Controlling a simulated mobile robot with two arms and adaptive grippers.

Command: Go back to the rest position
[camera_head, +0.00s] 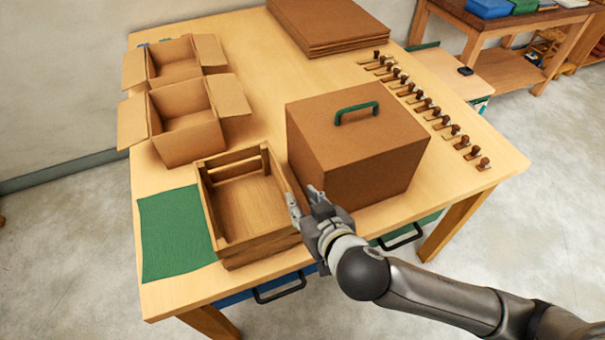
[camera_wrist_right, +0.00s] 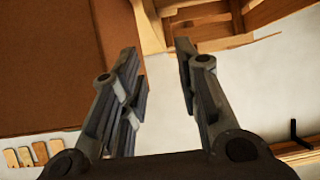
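My right gripper (camera_head: 304,198) is open and empty. In the head view it is above the table's front edge, between the wooden crate (camera_head: 222,243) and the brown box with a green handle (camera_head: 340,150). In the right wrist view its two fingers (camera_wrist_right: 160,85) stand apart with nothing between them. The brown box (camera_wrist_right: 45,70) fills the left of that view, and part of the wooden crate (camera_wrist_right: 210,12) shows at the top. My left gripper is not in view.
The table (camera_head: 255,75) holds two open cardboard boxes (camera_head: 187,140), a green mat (camera_head: 172,235), a brown stack (camera_head: 330,22) and a row of small dark-knobbed pieces (camera_head: 425,105). Drawers with dark handles (camera_head: 280,290) are under the front edge. A second wooden table (camera_head: 520,20) stands at the back right.

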